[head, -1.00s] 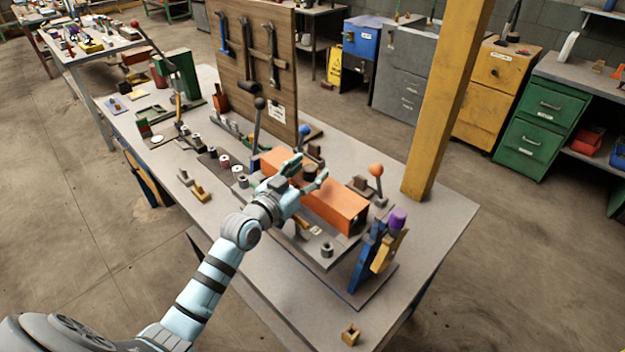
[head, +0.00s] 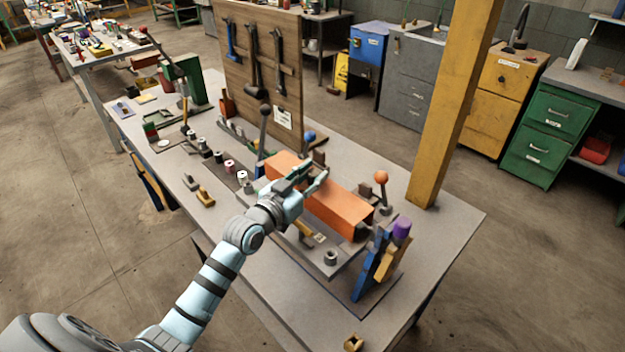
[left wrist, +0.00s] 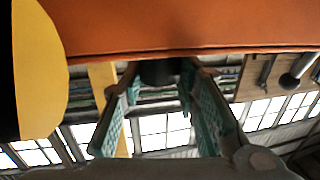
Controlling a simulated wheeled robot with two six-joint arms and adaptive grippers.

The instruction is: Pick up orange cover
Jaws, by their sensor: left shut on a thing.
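The orange cover (head: 340,207) is a long box shape lying across the fixture (head: 318,262) on the workbench. In the left wrist view the cover (left wrist: 180,28) fills the top of the picture. A dark round knob (left wrist: 160,72) on it sits between the two fingers. My left gripper (head: 314,173) is at the cover's top, its fingers shut on this knob. In the head view the gripper hides the knob. I cannot tell any gap between the cover and the fixture. My right gripper is not in view.
A lever with an orange ball (head: 381,178) and a purple-topped handle (head: 401,228) stand near the cover's right end. A black-knobbed lever (head: 264,110) stands behind its left end. A tool board (head: 290,60) and yellow post (head: 455,100) rise behind. The bench's front right is mostly clear.

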